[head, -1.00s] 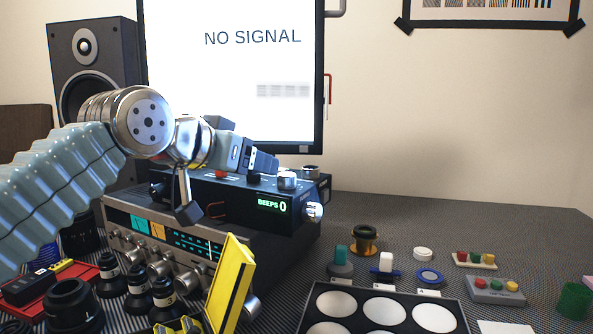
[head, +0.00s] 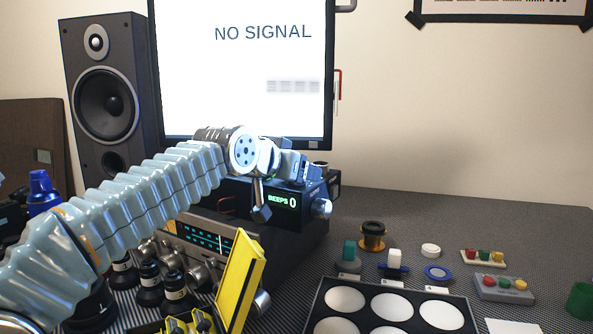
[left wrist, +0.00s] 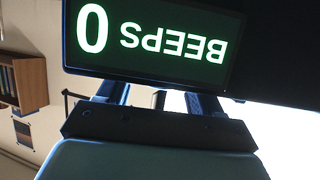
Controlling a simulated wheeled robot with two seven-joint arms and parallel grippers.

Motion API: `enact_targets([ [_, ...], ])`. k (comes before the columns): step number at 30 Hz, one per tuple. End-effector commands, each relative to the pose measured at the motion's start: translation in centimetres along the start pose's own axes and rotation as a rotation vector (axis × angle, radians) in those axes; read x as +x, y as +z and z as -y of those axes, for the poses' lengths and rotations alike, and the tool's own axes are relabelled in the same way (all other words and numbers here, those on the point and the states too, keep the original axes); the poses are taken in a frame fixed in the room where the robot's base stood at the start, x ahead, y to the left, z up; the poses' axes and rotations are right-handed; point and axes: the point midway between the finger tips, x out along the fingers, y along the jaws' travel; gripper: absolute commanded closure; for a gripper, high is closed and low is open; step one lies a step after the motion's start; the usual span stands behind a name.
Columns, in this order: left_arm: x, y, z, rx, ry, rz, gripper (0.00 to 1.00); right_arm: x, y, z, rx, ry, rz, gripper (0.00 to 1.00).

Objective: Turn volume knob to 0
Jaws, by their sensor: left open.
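A black box with a green display (head: 283,198) reading "BEEPS 0" sits on top of a silver-fronted stereo unit (head: 190,238). A silver knob (head: 321,208) sticks out at the box's right end. Several knobs (head: 198,276) line the stereo's front, and a larger one (head: 261,302) is partly hidden at its right end. I cannot read which is the volume knob. My left gripper (head: 306,166) is open above the box, its fingers partly hidden by the wrist. In the left wrist view the gripper (left wrist: 158,98) is near the upside-down display (left wrist: 150,32). My right gripper is not in view.
A yellow slab (head: 240,282) stands tilted before the stereo's right part. A black tray with white discs (head: 390,285) and small button parts (head: 503,287) lie right. The back right table is clear.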

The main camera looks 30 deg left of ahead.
Motion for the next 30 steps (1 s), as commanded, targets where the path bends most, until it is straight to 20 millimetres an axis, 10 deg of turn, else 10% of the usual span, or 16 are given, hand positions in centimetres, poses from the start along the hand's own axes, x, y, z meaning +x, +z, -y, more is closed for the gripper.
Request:
enact_targets([
  [11, -0.04, -0.01, -0.01, 0.000, 0.000, 0.000, 0.85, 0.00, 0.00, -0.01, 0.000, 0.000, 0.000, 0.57],
  [30, 0.12, 0.19, -0.08, -0.093, -0.235, -0.001, 0.86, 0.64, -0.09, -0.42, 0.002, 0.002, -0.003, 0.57],
])
